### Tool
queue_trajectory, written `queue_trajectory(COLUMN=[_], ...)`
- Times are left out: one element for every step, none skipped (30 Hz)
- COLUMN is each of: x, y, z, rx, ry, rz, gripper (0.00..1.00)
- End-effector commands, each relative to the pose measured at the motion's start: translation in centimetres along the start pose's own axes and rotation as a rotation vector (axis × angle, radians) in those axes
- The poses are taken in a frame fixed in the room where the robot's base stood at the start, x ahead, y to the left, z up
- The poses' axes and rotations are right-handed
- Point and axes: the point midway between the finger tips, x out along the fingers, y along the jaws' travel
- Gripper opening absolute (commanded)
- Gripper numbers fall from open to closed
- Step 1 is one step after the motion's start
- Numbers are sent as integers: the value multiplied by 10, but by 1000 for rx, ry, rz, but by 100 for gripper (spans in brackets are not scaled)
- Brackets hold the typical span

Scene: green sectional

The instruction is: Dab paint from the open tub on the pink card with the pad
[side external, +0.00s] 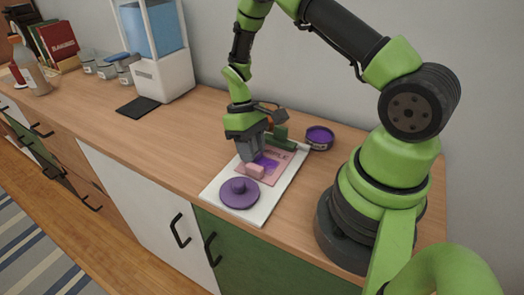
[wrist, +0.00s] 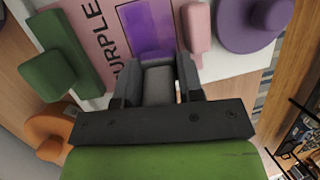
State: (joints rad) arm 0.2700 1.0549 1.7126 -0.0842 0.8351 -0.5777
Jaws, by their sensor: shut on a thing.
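My gripper (side external: 252,150) is shut on a grey block, likely the pad (wrist: 158,84), and points down over the pink card. The block's lower end is at or just above the card; contact cannot be told. The pink card (side external: 280,166) lies on a white board (side external: 262,214). It carries the word PURPLE and a purple patch (wrist: 147,28) right by the block. An open tub of purple paint (side external: 319,138) stands on the counter behind the board, to the right of my gripper. It is not clearly seen in the wrist view.
A purple disc with a knob (side external: 239,193) lies on the board's front end, with a pink block (side external: 255,171) beside the card. A green piece (side external: 282,140) is at the card's far side. A white dispenser (side external: 163,75) stands back left. The counter front left is clear.

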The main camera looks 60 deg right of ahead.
Motion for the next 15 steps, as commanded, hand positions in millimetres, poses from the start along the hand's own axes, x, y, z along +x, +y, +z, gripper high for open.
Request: queue_trajectory(x=[-1, -2, -3, -3, -3, -1, -3, -4, -2, 0, 1, 1, 2, 3, 4], y=[0, 0, 0, -1, -1, 3, 2, 2, 2, 2, 2, 2, 2, 3, 3], z=[-5, -7, -11, -14, -16, -14, -9, -6, -2, 0, 3, 6, 9, 12, 15], rx=[-2, -2, -2, -1, -1, 2, 1, 1, 0, 0, 0, 1, 1, 2, 1], ry=[2, 1, 1, 1, 1, -2, -2, -2, -3, -4, -3, -3, -3, -3, -3], rz=[2, 1, 1, 1, 1, -1, -1, -1, 0, -1, 0, -1, -1, -1, -1], gripper=[7, 7, 7, 7, 7, 7, 7, 7, 7, 7, 7, 7, 7, 7, 7])
